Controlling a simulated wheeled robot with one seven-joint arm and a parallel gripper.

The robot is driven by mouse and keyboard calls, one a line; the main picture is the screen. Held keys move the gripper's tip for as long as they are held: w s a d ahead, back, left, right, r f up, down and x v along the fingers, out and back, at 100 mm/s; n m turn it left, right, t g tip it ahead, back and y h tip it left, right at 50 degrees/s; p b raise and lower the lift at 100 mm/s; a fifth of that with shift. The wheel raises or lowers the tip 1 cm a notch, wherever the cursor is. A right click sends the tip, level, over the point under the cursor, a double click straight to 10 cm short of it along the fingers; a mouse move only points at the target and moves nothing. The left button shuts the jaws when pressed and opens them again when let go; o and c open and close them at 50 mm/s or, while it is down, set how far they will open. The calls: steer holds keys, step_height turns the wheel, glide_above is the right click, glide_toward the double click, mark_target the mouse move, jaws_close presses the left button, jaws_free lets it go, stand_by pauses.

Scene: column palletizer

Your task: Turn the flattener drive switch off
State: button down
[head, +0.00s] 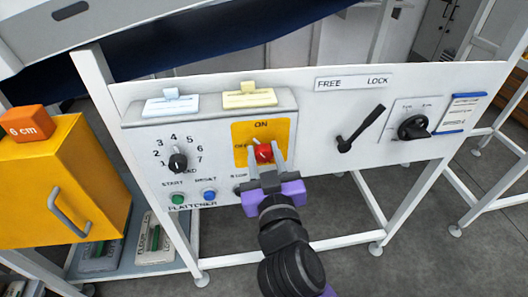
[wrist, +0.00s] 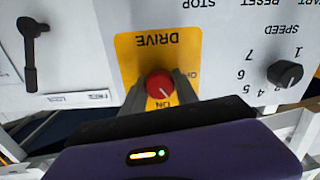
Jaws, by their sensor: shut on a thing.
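The flattener drive switch is a red rotary knob (head: 264,153) on a yellow plate (head: 243,131) marked ON at the top and OFF at the left. My gripper (head: 266,162) is shut on the red knob, one finger on each side. In the wrist view, which is upside down, the red knob (wrist: 159,86) sits between the two fingers of my gripper (wrist: 160,84), below the word DRIVE. The knob's pale line appears to point between ON and OFF. In the head view the gripper hides the plate's lower part.
Left of the switch are a black speed dial (head: 178,162), a green start button (head: 178,199) and a blue reset button (head: 209,195). To the right are a black FREE/LOCK lever (head: 362,130) and another black knob (head: 413,127). A yellow box (head: 60,170) stands at left.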

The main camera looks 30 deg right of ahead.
steer(key=n+p, duration=0.2)
steer(key=n, duration=0.3)
steer(key=shift+n, duration=0.4)
steer(key=n+p, duration=0.2)
steer(key=n, duration=0.3)
steer(key=shift+n, duration=0.3)
steer(key=c, duration=0.9)
jaws_free()
steer(key=shift+c, duration=0.2)
steer(key=b+v, duration=0.2)
steer(key=v, duration=0.6)
